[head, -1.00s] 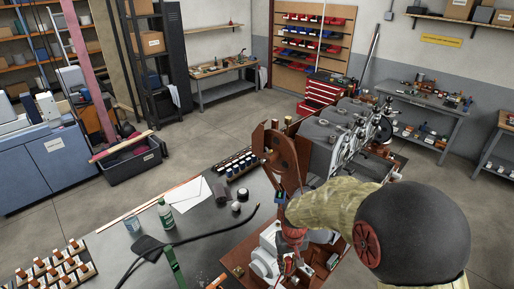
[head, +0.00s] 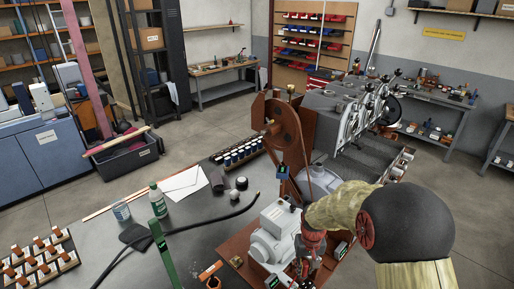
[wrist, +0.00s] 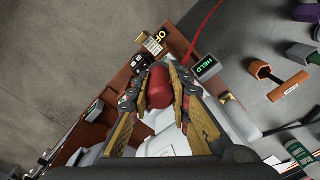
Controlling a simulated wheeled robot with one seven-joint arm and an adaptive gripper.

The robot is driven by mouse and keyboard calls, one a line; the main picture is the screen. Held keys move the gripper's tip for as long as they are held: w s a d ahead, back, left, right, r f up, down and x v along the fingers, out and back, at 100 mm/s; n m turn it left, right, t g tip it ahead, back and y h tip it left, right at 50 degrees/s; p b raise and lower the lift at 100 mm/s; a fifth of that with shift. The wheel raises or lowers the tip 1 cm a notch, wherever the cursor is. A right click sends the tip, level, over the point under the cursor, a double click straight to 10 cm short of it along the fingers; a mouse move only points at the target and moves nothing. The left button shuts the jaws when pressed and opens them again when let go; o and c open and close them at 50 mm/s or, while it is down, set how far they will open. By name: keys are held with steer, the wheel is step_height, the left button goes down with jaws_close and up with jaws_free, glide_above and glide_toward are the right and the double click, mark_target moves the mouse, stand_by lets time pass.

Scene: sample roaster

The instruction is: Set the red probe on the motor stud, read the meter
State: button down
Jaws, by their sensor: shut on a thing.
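My gripper (wrist: 158,80) is shut on the red probe (wrist: 160,90), a short red cylinder between the yellow-brown finger pads in the wrist view. In the head view my gripper (head: 303,268) is low, at the right side of the pale grey motor (head: 272,248), and hides the probe. The motor's pale casing also shows below the fingers in the wrist view (wrist: 170,146). A dark meter (wrist: 207,67) with green letters reading "HELD" is right of the fingers. I cannot make out the stud or whether the probe tip touches anything.
A red lead (wrist: 205,32) runs up beside the meter. A yellow "OF…" label (wrist: 160,36) is on the brown base. A brown belt guard (head: 285,135) stands behind the motor. A green bottle (head: 158,202), a black cable (head: 215,221) and an envelope (head: 186,182) are on the bench.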

step_height(320, 180, down, 8)
steer(key=d+b, duration=0.2)
steer(key=b, duration=0.3)
steer(key=shift+d+r+m, duration=0.15)
steer(key=shift+r+m, duration=0.05)
steer(key=shift+m, duration=0.1)
steer(key=shift+s, duration=0.1)
stand_by(0.7)
